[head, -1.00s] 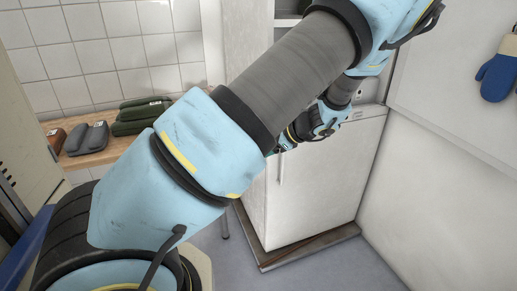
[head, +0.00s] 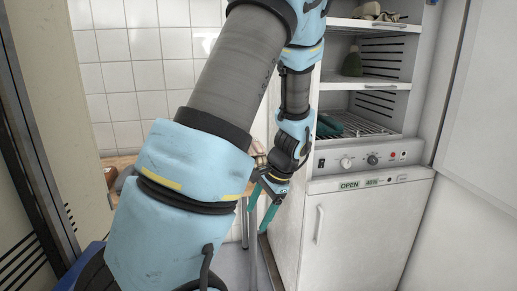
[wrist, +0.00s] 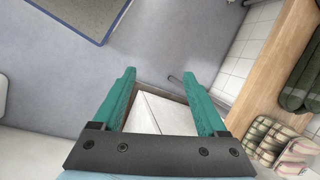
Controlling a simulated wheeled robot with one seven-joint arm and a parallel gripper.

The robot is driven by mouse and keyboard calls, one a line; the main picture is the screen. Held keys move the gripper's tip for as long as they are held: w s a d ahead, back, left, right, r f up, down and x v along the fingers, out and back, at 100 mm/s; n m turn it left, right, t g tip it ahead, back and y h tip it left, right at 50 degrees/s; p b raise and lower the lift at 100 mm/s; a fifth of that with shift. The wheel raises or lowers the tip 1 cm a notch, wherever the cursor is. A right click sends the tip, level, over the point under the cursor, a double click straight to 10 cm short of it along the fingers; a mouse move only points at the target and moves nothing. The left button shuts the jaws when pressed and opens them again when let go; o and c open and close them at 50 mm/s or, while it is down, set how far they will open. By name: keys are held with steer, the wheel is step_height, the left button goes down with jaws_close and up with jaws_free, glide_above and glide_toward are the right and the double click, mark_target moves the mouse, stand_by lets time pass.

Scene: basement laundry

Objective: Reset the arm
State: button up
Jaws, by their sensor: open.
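My gripper (head: 257,220) hangs from my bent arm near the middle of the head view, its teal fingers pointing down. It is in front of the left edge of a white cabinet. In the wrist view my gripper (wrist: 158,76) shows two parted teal fingers with nothing between them. Below it are grey floor and the white top of something (wrist: 160,115) that I cannot name for sure.
The white cabinet (head: 350,235) has a control panel and open shelves above, holding a green bottle (head: 352,62) and a teal item (head: 328,126). A wooden bench (wrist: 258,85) with rolled dark green cloths (wrist: 303,88) and plaid slippers (wrist: 270,138) stands to the right in the wrist view.

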steer(key=s+a+r+n+h+p, duration=0.2)
steer(key=s+a+r+n+h, duration=0.2)
steer(key=s+a+r+n, duration=0.3)
step_height(320, 180, up, 2)
steer(key=s+n, duration=0.1)
steer(key=n, duration=0.2)
steer(key=shift+a+r+t, duration=0.2)
steer(key=shift+t, duration=0.2)
steer(key=shift+c, duration=0.3)
